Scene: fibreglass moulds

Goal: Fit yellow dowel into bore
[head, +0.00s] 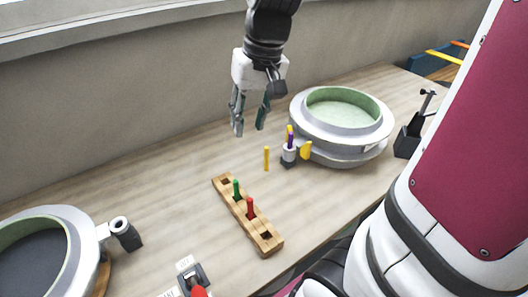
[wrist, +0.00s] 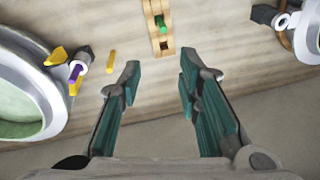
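A thin yellow dowel (head: 267,158) is on the table beside the right mould, clear of the wooden rack; I cannot tell whether it stands or lies. It also shows in the wrist view (wrist: 110,61). A white-topped bore fitting (head: 289,154) at the right mould has a purple dowel (wrist: 75,73) in it, with yellow pieces around it. At the left mould, another tubular bore (head: 119,224) looks empty; it shows in the wrist view (wrist: 283,21). My gripper (head: 249,132) is open and empty above the table, behind the yellow dowel. Its fingers (wrist: 158,75) are wide apart.
A wooden rack (head: 265,240) holds a green peg (head: 236,189) and a red peg (head: 250,208), with empty holes at its ends. The right mould (head: 340,120) and left mould (head: 62,225) flank it. A dark holder (head: 408,138) stands far right. The wall rises behind.

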